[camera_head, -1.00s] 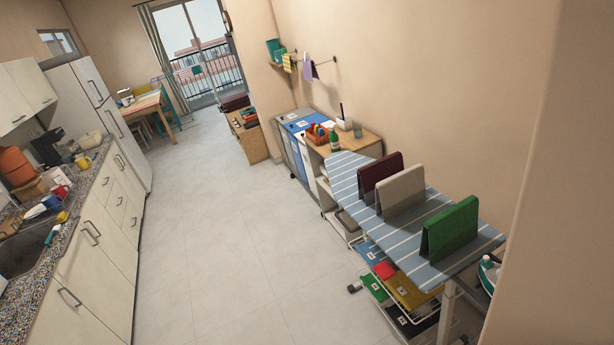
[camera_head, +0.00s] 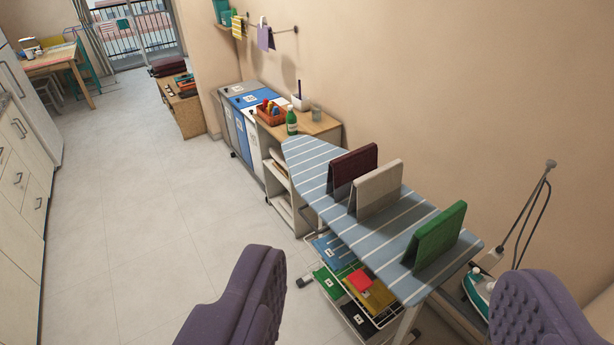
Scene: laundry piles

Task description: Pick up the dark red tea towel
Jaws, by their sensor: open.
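The dark red tea towel (camera_head: 353,165) stands folded like a tent on the blue striped ironing board (camera_head: 313,152). It is the farthest of three standing towels. A beige towel (camera_head: 378,190) stands just in front of it and overlaps its lower right part. A green towel (camera_head: 436,236) stands nearer, toward the board's near end. My gripper (camera_head: 385,310) shows as two purple padded fingers at the bottom of the view. The fingers are wide apart with nothing between them, well short of the towels.
Under the board is a wire rack (camera_head: 385,317) with folded cloths. A teal iron (camera_head: 478,290) and a cord holder (camera_head: 530,205) are at right by the wall. Laundry bins (camera_head: 243,125) and a shelf unit with a green bottle (camera_head: 291,122) stand beyond. The floor (camera_head: 150,210) at left is clear.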

